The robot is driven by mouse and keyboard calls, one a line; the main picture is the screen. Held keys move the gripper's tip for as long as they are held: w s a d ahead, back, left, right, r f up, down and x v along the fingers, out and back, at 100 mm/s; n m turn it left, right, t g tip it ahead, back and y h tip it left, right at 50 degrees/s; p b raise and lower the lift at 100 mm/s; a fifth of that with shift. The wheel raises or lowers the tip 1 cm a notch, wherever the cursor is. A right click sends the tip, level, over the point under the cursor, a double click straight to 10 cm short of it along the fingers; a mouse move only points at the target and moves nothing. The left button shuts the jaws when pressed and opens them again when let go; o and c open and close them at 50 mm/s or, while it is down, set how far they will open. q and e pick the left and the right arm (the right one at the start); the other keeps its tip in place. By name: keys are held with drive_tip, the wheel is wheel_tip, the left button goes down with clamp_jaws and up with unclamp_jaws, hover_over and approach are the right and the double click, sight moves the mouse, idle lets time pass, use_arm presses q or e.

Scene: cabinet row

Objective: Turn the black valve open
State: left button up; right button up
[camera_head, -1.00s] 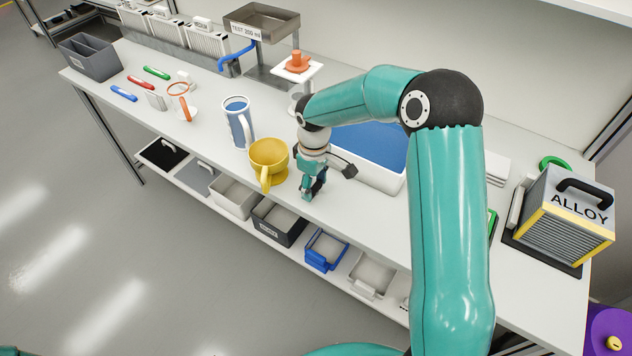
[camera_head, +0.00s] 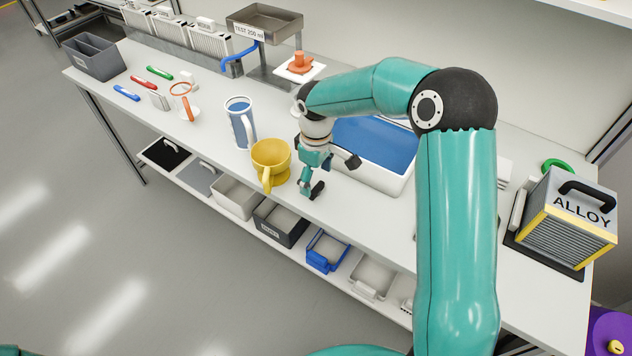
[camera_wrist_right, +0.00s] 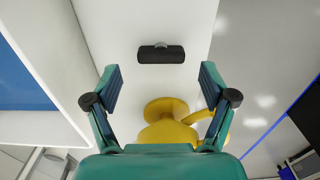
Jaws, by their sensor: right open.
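In the right wrist view, a short black bar (camera_wrist_right: 161,54) with a small grey round piece at its edge sits on the white surface; it is the only thing there that looks like a black valve handle. My right gripper (camera_wrist_right: 161,84) is open and empty, its fingers spread either side of the view's middle, with the bar beyond the fingertips. In the head view my right gripper (camera_head: 308,188) points down at the bench, right of the yellow cup (camera_head: 271,152). Dark parts around its fingers make the bar hard to tell apart there. My left gripper is out of view.
A white tray with a blue inside (camera_head: 385,145) stands behind my right gripper. The bench front edge is close.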

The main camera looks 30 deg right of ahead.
sight(316, 186)
wheel_tip(316, 186, up, 9)
idle(0.3)
idle(0.5)
